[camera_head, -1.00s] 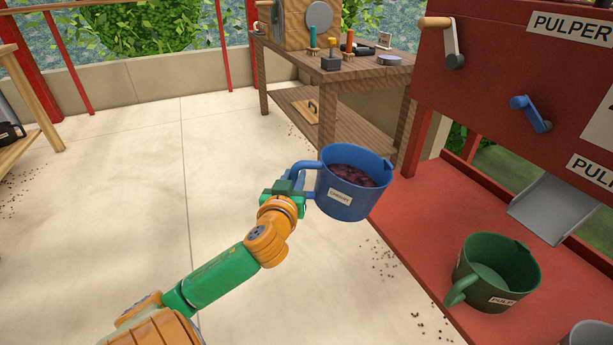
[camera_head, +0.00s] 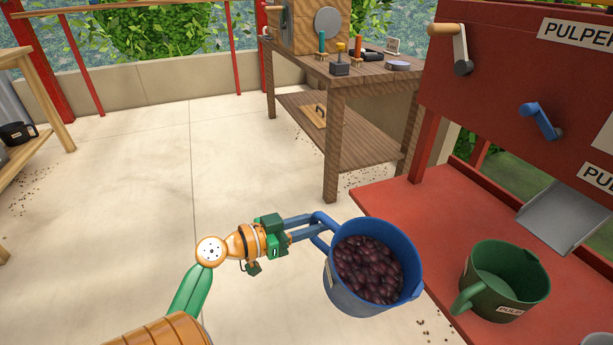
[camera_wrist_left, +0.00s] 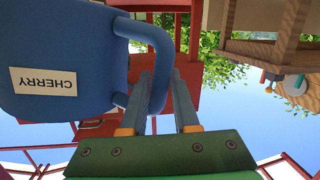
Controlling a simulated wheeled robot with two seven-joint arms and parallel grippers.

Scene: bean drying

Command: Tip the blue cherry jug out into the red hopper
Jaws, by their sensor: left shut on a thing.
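The blue cherry jug (camera_head: 345,290) is held in the air left of the red pulper stand, its open top tilted toward the head camera. Dark red cherries (camera_head: 368,270) fill much of it. My left gripper (camera_head: 312,228) is shut on the jug's handle. In the left wrist view the jug (camera_wrist_left: 60,85) with its CHERRY label is at the left, and the gripper fingers (camera_wrist_left: 160,95) are at its handle. The red pulper body (camera_head: 490,75) stands at the upper right; the hopper opening is not visible in the head view. My right gripper is not seen.
A green jug labelled PULP (camera_head: 505,285) stands on the red shelf (camera_head: 400,205) near a grey chute (camera_head: 563,218). A blue crank (camera_head: 541,120) and a wooden-handled crank (camera_head: 455,45) project from the pulper. A wooden workbench (camera_head: 335,95) stands behind. Open floor lies left.

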